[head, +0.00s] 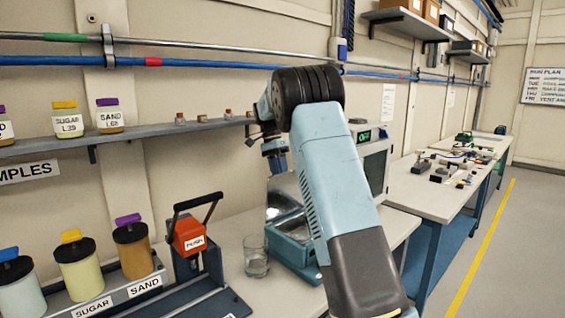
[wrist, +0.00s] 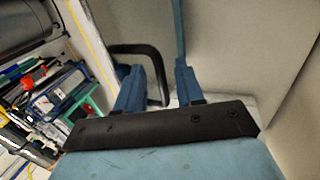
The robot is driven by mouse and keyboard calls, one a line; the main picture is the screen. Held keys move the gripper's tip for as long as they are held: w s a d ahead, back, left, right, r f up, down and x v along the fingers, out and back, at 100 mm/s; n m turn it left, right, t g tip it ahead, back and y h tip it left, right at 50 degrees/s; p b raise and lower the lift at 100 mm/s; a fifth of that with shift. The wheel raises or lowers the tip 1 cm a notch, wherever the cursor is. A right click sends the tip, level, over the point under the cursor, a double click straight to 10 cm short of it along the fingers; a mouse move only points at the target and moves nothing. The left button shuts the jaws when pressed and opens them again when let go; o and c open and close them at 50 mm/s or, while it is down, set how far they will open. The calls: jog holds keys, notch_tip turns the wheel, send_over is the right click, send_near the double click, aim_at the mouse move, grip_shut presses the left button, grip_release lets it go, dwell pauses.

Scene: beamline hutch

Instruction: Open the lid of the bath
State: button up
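My gripper (head: 275,148) is above the bath, near the top of that panel. In the wrist view, the blue fingers of my gripper (wrist: 158,88) are apart. A black looped handle (wrist: 145,50) passes by the left finger, with one leg in the gap. I cannot tell whether the fingers touch it.
A glass beaker (head: 256,257) stands just left of the bath. A black press with a red PUSH block (head: 189,236) is further left. A white instrument (head: 375,160) with a green display stands to the right. A shelf (head: 150,133) runs along the wall behind.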

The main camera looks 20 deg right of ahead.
jog(key=v, duration=1.3)
jog(key=shift+r, duration=0.2)
jog(key=shift+w, duration=0.1)
jog(key=s+a+r+n+t+y, duration=0.1)
jog(key=s+r+n+t, duration=0.25)
jog(key=s, duration=0.95)
jog(key=s+a+r+n+t, duration=0.1)
jog(key=s+r+n+t, duration=0.2)
jog(key=s, duration=1)
jog(key=s+a+f+n+t, duration=0.1)
jog(key=s+a+f+n, duration=0.1)
jog(key=s+f, duration=0.5)
jog(key=s+a+f+n+t, duration=0.1)
jog(key=s+f+n, duration=0.4)
jog(key=s, duration=1.1)
notch_tip(320, 180, down, 3)
jog(key=shift+a+f+t, duration=0.1)
jog(key=shift+a+t, duration=0.25)
jog(key=shift+a, duration=0.1)
